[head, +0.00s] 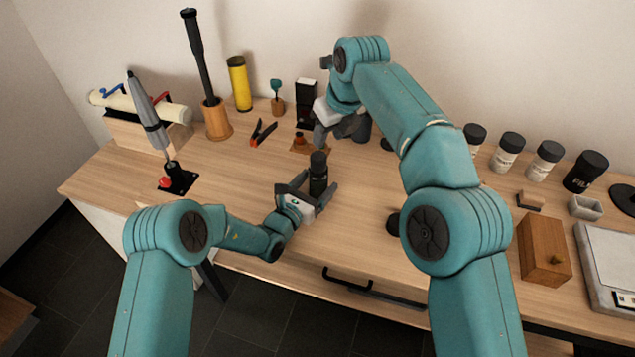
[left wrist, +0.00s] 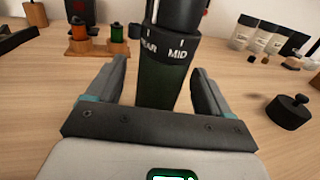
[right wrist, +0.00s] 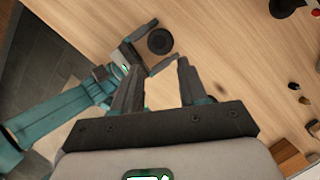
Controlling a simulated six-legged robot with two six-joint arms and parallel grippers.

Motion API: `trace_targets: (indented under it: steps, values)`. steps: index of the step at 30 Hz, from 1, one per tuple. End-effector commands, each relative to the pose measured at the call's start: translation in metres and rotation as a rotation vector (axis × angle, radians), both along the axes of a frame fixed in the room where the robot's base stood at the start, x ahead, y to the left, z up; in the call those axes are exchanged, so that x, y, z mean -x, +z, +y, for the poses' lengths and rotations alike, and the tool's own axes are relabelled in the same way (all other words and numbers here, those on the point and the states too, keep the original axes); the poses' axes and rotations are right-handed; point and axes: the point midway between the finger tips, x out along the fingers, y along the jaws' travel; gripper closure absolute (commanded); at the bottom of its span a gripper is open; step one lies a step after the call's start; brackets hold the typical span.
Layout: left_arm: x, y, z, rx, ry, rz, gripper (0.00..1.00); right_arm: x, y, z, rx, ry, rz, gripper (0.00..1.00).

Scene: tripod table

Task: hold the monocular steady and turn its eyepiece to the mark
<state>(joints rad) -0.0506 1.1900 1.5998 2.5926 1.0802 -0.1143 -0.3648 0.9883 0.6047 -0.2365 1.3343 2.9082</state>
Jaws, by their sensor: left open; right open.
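The monocular (head: 318,172) stands upright on the table, dark, with a black upper part. In the left wrist view its dark green body (left wrist: 163,85) rises to a black collar with white ticks and the words NEAR (partly cut off) and MID. My left gripper (head: 308,188) is open, with one finger on each side of the body and gaps visible. My right gripper (head: 338,132) is open and empty, above and behind the monocular. In the right wrist view the monocular's round black top (right wrist: 160,41) lies beyond the right fingertips. The eyepiece mark cannot be made out.
Behind stand a small stand with bottles (left wrist: 95,42), an orange-handled clamp (head: 262,132) and a yellow cylinder (head: 239,83). A black knobbed piece (left wrist: 290,110) sits right of the monocular. Several jars (head: 508,148), a wooden box (head: 543,250) and a scale (head: 607,262) are at right.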

Motion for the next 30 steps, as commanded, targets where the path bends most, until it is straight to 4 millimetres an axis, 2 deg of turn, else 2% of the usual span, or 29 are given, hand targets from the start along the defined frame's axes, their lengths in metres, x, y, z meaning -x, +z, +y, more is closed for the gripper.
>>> trace_targets:
  steps: [4, 12, 17, 18, 19, 21, 26, 30]
  values:
    - [-0.0067, -0.0002, -0.0049, -0.001, 0.000, 0.001, 0.19, 0.0001, 0.0001, 0.0001, 0.000, 0.000, 0.000, 0.57]
    - [-0.0077, 0.0000, -0.0054, -0.001, 0.000, 0.001, 0.19, 0.0001, 0.0001, 0.0001, 0.000, 0.000, 0.000, 0.57]
    - [-0.0076, -0.0001, -0.0052, -0.001, -0.001, 0.000, 0.71, 0.0001, 0.0001, 0.0001, 0.000, 0.000, 0.000, 0.57]
    - [-0.0076, 0.0000, -0.0052, -0.001, -0.001, 0.000, 0.84, 0.0000, 0.0001, 0.0000, 0.000, 0.000, 0.000, 0.57]
    - [-0.0076, 0.0000, -0.0052, -0.001, -0.001, 0.000, 0.85, 0.0000, 0.0001, 0.0000, 0.000, 0.000, 0.000, 0.57]
    - [-0.0076, 0.0001, -0.0052, -0.001, -0.001, -0.001, 0.85, -0.0001, -0.0001, 0.0001, 0.001, 0.005, -0.002, 0.35]
    - [-0.0076, 0.0002, -0.0050, -0.001, -0.001, -0.001, 0.85, -0.0035, -0.0035, 0.0018, 0.015, 0.133, -0.050, 0.33]
    - [-0.0076, 0.0003, -0.0050, -0.001, 0.000, -0.001, 0.85, -0.0099, -0.0096, 0.0048, 0.055, 0.409, -0.174, 0.33]
